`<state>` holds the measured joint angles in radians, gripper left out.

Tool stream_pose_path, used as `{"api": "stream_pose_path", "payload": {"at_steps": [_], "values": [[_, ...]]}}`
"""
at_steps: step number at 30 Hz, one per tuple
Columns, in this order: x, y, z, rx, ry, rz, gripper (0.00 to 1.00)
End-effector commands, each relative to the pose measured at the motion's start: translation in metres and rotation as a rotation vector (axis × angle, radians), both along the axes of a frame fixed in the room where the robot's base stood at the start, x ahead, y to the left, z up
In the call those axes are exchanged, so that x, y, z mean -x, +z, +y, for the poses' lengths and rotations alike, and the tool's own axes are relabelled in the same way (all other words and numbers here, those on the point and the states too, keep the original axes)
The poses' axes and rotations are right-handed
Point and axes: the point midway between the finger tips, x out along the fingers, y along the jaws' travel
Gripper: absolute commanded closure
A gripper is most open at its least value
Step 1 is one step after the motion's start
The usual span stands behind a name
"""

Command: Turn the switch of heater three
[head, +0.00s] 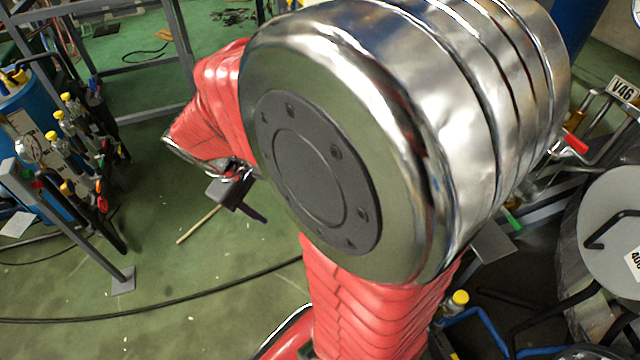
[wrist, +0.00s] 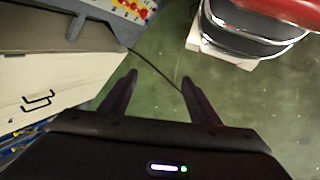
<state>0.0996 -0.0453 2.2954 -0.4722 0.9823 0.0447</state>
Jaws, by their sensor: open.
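My gripper (wrist: 160,92) is open and empty in the wrist view, its two dark fingers apart above the green floor. In the head view my gripper (head: 237,201) shows small and dark beyond my red-sleeved arm, over the floor. A grey panel with red and yellow knobs or switches (wrist: 130,10) shows at the top of the wrist view, beyond the left finger and apart from it. I cannot tell whether the switch of heater three is among them. No heater label is readable.
A pale cabinet (wrist: 40,85) with a dark handle stands left in the wrist view. A blue tank (head: 25,125) with yellow-capped valves stands left in the head view. Pipes and a V46 sign (head: 623,90) are at right. A black cable (head: 150,308) crosses open floor.

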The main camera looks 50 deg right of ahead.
Motion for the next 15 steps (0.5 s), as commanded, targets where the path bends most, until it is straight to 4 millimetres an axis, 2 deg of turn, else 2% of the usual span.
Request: {"api": "stream_pose_path", "payload": {"at_steps": [15], "values": [[-0.014,-0.084,-0.066,0.154,0.088,0.305,0.44]]}}
